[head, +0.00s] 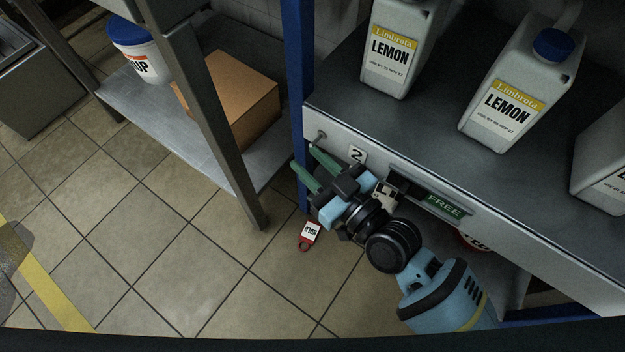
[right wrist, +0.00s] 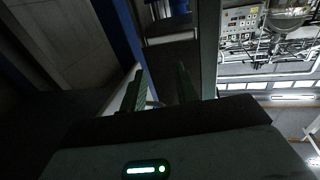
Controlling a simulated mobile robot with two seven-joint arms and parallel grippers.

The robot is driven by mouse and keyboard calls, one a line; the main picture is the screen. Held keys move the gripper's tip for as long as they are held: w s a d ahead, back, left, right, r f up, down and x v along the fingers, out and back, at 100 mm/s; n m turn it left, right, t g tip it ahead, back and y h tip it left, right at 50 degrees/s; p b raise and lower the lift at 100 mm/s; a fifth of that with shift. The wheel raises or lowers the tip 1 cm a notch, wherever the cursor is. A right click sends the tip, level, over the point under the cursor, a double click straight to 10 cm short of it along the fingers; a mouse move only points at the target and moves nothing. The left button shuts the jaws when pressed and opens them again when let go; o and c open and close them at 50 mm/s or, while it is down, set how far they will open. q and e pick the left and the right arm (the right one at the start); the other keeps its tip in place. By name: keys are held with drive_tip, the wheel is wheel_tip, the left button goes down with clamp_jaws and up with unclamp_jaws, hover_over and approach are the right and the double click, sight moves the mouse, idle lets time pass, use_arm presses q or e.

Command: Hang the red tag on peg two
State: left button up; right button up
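The red tag (head: 309,236), with a white label reading HOLD upside down, shows below my right gripper in the head view. It appears to lie on the floor tiles, apart from the fingers. A small metal peg (head: 320,137) sticks out of the shelf's front edge, left of a number 2 plate (head: 357,155); nothing hangs on it. My right gripper (head: 311,164) is just below the peg, its green fingers apart. In the right wrist view its fingers (right wrist: 160,88) are also apart with nothing between them. My left gripper is not in view.
White LEMON jugs (head: 390,55) stand on the grey shelf (head: 350,90). A FREE sign (head: 444,204) is on its front. A blue post (head: 297,70) rises left of the peg. A cardboard box (head: 240,95) and white tub (head: 140,50) sit on a low shelf. Floor at left is clear.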

wheel_tip(320, 180, up, 4)
drive_tip(key=p, duration=0.3)
drive_tip(key=s+r+p, duration=0.1)
drive_tip(key=s+p, duration=0.4)
drive_tip(key=s, duration=1.1)
drive_tip(key=shift+a+r, duration=0.1)
